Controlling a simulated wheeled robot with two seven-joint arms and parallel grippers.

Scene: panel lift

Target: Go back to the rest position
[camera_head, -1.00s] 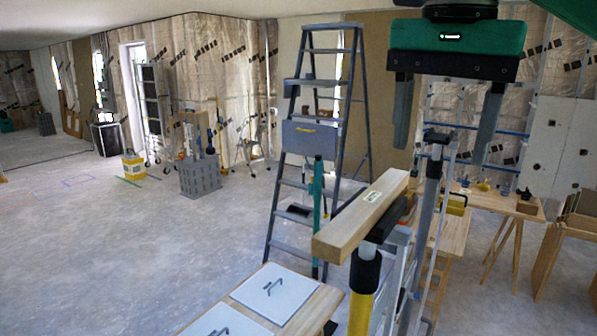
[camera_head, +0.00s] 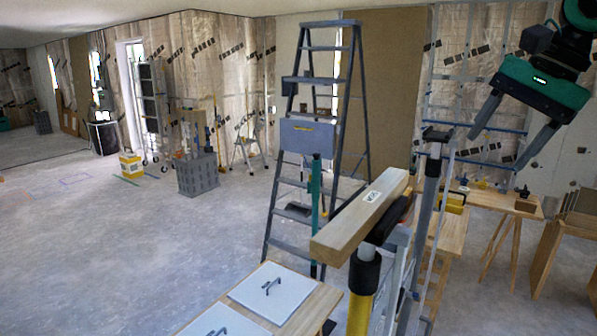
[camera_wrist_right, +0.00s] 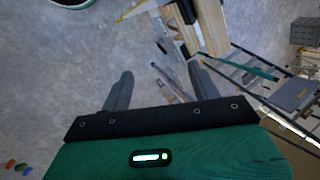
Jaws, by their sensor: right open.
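My right gripper (camera_head: 499,143) is at the upper right of the head view, tilted, with its two grey fingers apart and nothing between them. It hangs in the air, to the right of the wooden beam (camera_head: 355,220) and higher in the picture. The beam lies across the top of a support post with a yellow sleeve (camera_head: 362,300). In the right wrist view the gripper (camera_wrist_right: 160,85) is open and empty above the floor, with the wooden parts beyond its fingers. My left gripper is not in view.
A tall grey stepladder (camera_head: 297,190) stands left of the beam. A wooden table with white panels (camera_head: 272,290) is at the bottom. A workbench (camera_head: 485,200) with small items stands on the right. A grey crate (camera_head: 198,175) stands farther left, and the left floor is mostly clear.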

